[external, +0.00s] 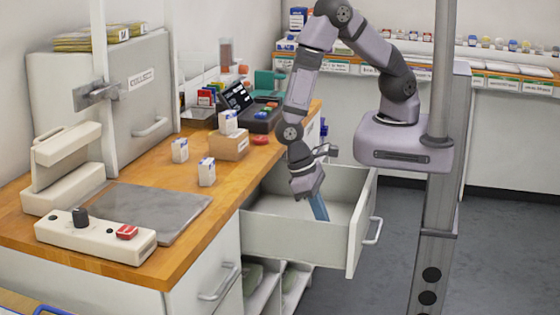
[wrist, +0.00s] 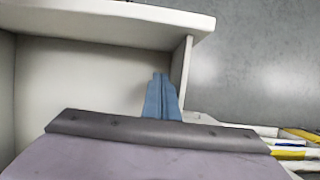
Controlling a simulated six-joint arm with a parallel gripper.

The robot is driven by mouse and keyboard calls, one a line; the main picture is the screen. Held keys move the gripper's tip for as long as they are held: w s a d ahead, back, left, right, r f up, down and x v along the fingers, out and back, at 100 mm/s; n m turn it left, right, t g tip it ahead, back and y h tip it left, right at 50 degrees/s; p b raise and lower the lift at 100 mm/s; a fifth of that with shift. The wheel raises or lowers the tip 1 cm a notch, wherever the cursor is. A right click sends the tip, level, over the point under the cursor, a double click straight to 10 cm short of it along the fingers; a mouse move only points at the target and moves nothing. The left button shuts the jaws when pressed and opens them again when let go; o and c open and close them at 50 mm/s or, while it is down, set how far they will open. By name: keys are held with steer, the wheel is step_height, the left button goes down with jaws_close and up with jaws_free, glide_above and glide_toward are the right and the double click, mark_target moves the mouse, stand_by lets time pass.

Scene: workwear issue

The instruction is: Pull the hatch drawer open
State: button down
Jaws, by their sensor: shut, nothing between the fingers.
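A light grey drawer (external: 290,238) under the wooden counter stands pulled well out, with its bar handle (external: 374,231) on the front panel. Its inside is bare in the parts I see. In the wrist view the drawer's front panel (wrist: 130,22) runs across the top and its floor (wrist: 75,85) fills the left. My gripper (external: 321,212) points down into the open drawer, behind the front panel and apart from the handle. Its blue fingers are shut together and empty; they also show in the wrist view (wrist: 161,95), near a side wall of the drawer.
The wooden counter (external: 225,185) holds small white boxes, a cardboard box (external: 229,146), a grey mat (external: 150,208) and a white control box (external: 95,238). A cabinet marked "COLLECT" (external: 105,95) stands at the back left. Open shelves (external: 275,287) lie below the drawer. Grey floor is clear at right.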

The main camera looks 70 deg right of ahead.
steer(key=b+v, duration=0.1)
steer(key=v, duration=0.8)
steer(key=shift+r, duration=0.45)
steer(key=w+d+r+t, duration=0.2)
steer(key=d, duration=1)
steer(key=w+d+r+t, duration=0.2)
steer(key=d+r, duration=0.1)
steer(key=d, duration=1)
steer(key=shift+w+d, duration=0.2)
steer(key=shift+w, duration=0.2)
